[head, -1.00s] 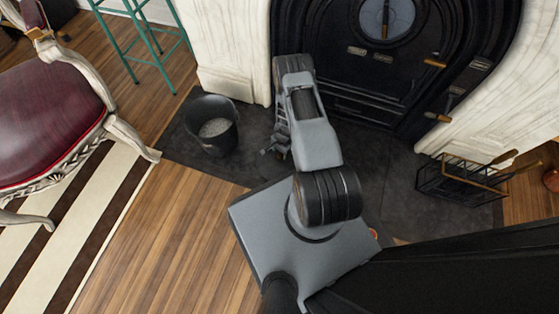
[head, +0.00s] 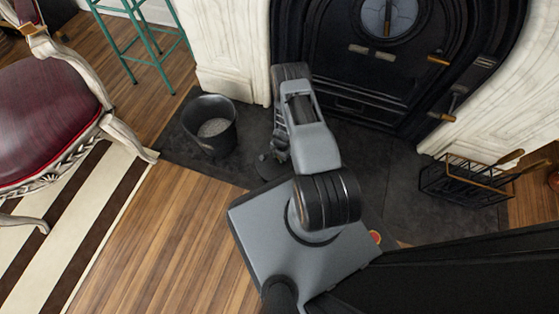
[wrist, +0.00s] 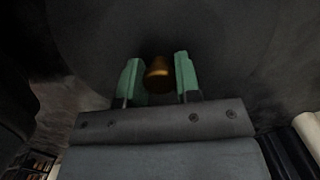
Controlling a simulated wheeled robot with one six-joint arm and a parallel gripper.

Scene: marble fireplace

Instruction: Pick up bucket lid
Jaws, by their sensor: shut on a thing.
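The bucket lid (wrist: 215,35) is a dark grey disc that fills much of the wrist view, with a brass-coloured knob (wrist: 158,76) at its middle. My gripper (wrist: 159,78) has its two green fingertips on either side of this knob and is shut on it. In the head view my gripper (head: 277,153) is low over the dark hearth, right of the bucket, and the lid under it is mostly hidden. The dark bucket (head: 211,127) stands open on the hearth with pale grey contents.
The black stove (head: 375,75) and white marble surround (head: 232,50) stand behind my arm. A black wire rack (head: 465,180) with wooden handles is at the right. A red-seated chair (head: 45,120) and a teal stool (head: 145,40) are at the left. Wooden floor is clear in front.

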